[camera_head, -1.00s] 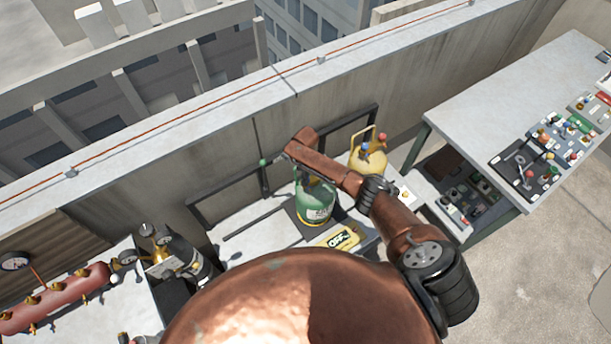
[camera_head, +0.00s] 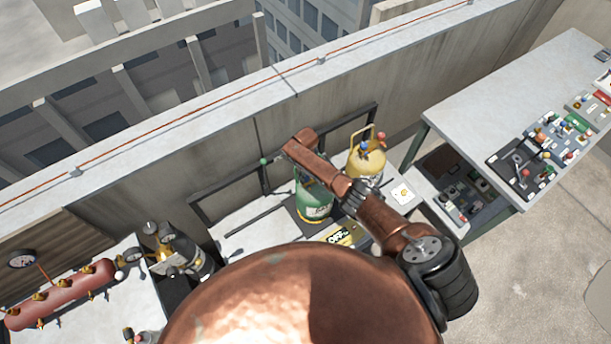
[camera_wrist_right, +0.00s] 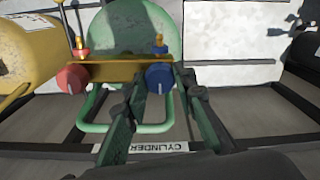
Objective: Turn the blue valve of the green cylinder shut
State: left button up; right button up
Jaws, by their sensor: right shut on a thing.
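The green cylinder (camera_head: 312,203) stands on the ledge by the parapet, partly hidden behind my right arm. In the right wrist view the green cylinder (camera_wrist_right: 132,32) is topped by a yellow manifold (camera_wrist_right: 115,70), with a red valve (camera_wrist_right: 72,79) at left and the blue valve (camera_wrist_right: 159,79) at right. My right gripper (camera_wrist_right: 157,88) has its two fingers on either side of the blue valve and is shut on it. In the head view its fingers and the blue valve are hidden by my arm. My left gripper is not in view.
A yellow cylinder (camera_head: 367,160) stands close to the right of the green one. A black cylinder (camera_head: 183,250) and a red manifold (camera_head: 60,294) are at left. A grey table (camera_head: 510,100) with valves and fittings is at right. The parapet (camera_head: 240,95) runs behind.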

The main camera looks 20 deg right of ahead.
aim_at(306, 177)
dwell(0.4)
jog(key=o, duration=1.2)
jog(key=shift+c, duration=0.2)
notch_tip(306, 177, up, 12)
